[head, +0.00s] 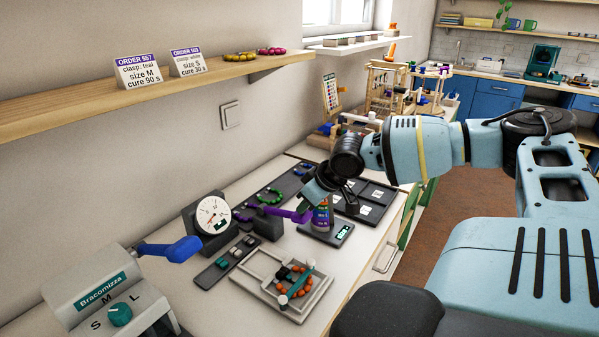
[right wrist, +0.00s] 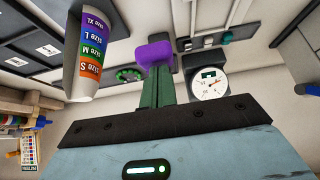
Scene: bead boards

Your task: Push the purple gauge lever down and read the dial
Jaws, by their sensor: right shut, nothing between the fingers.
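The purple gauge lever (head: 288,214) sticks out to the right from a dark block beside the dial. Its purple end (right wrist: 155,52) shows at my fingertips in the right wrist view. The white round dial (head: 212,214) stands tilted at the lever's left and also shows in the right wrist view (right wrist: 209,88); its needle and numbers are too small to read surely. My right gripper (head: 308,204) is shut and empty, its green fingers (right wrist: 156,88) right at the lever's end. I cannot tell whether they touch it. My left gripper is out of view.
A striped size cone (head: 321,216) stands close to my right gripper on a scale-like base (head: 343,234). A wooden tray (head: 245,283) with beads lies in front. A Bracomizza machine (head: 98,296) with a blue lever is at left. A shelf (head: 90,97) hangs above.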

